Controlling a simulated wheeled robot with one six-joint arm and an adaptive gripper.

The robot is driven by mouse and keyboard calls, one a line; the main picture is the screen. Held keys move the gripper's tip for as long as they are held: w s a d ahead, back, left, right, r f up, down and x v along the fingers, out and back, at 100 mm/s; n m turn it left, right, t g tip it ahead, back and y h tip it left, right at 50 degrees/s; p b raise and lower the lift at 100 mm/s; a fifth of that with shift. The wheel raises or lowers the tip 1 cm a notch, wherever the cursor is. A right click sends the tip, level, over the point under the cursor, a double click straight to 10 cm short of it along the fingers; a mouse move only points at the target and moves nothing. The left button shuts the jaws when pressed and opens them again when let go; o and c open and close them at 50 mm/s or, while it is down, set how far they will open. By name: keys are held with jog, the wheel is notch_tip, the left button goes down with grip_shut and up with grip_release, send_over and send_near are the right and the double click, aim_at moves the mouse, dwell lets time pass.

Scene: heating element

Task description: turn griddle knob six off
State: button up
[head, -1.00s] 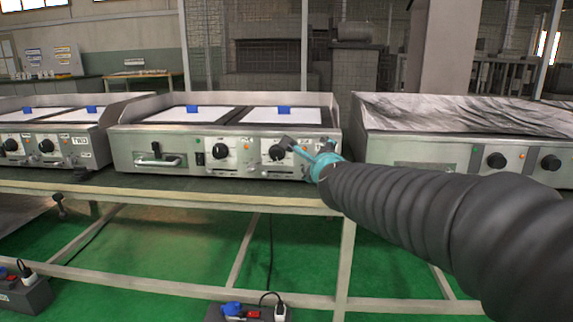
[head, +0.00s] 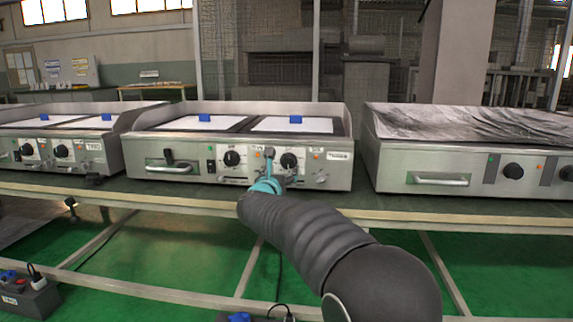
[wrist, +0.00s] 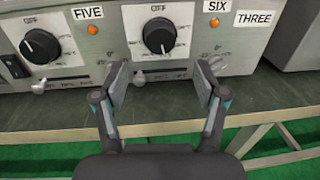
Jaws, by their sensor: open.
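Knob six (wrist: 160,35) is a round black knob beside the "SIX" label (wrist: 217,6), with "OFF" printed above it. A small white mark shows low on its face. My gripper (wrist: 163,80) is open and empty, with its two fingers spread just below the knob in the wrist view and not around it. In the head view my gripper (head: 268,168) is at the front panel of the middle griddle (head: 150,178), overlapping the panel just left of the right-hand knob (head: 289,160). Whether any finger touches the panel cannot be told.
Knob five (wrist: 38,45) is to the left, by the "FIVE" label (wrist: 88,12). Orange lamps (wrist: 197,22) and small levers (wrist: 217,63) are close to the knobs. The bench edge (wrist: 270,120) runs below. Another griddle (head: 430,180) stands at the right.

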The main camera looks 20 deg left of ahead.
aim_at(287, 163)
jog(key=w, duration=0.2)
jog(key=w+p, duration=0.1)
jog(key=w, duration=0.2)
jog(key=w+a, duration=0.1)
jog(key=w, duration=0.2)
jog(key=shift+a+p, duration=0.1)
jog(key=shift+p, duration=0.2)
jog(key=c, duration=1.2)
jog(key=shift+o, duration=0.2)
